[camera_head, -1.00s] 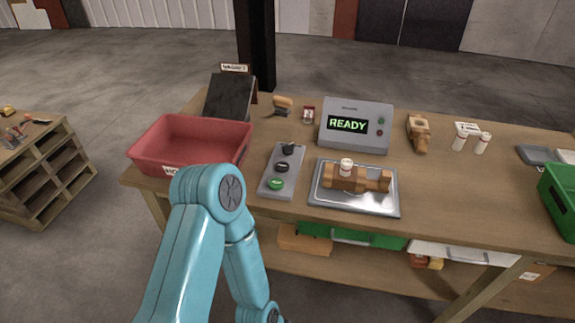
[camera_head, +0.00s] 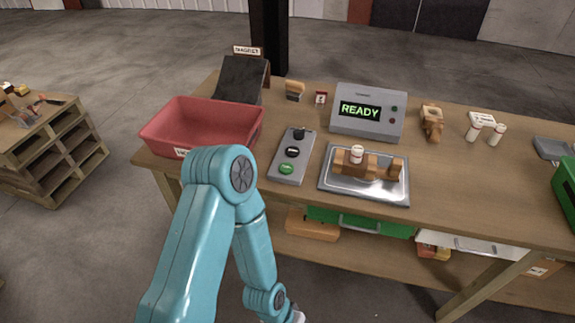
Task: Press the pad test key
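A grey key panel (camera_head: 304,158) lies on the wooden table, left of the metal tray. It carries a green key (camera_head: 286,169) at the near end, a black key (camera_head: 292,152) in the middle and a black knob (camera_head: 299,134) at the far end. I cannot read any label that says which is the pad test key. A grey detector unit (camera_head: 368,113) behind the tray shows READY in green. My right gripper is not in view.
A metal tray (camera_head: 334,186) holds brown blocks with a white cylinder. A red bin (camera_head: 205,113) stands at the left, a dark sloped board (camera_head: 241,78) behind it. White cylinders (camera_head: 484,133) and a green bin (camera_head: 565,190) are at the right.

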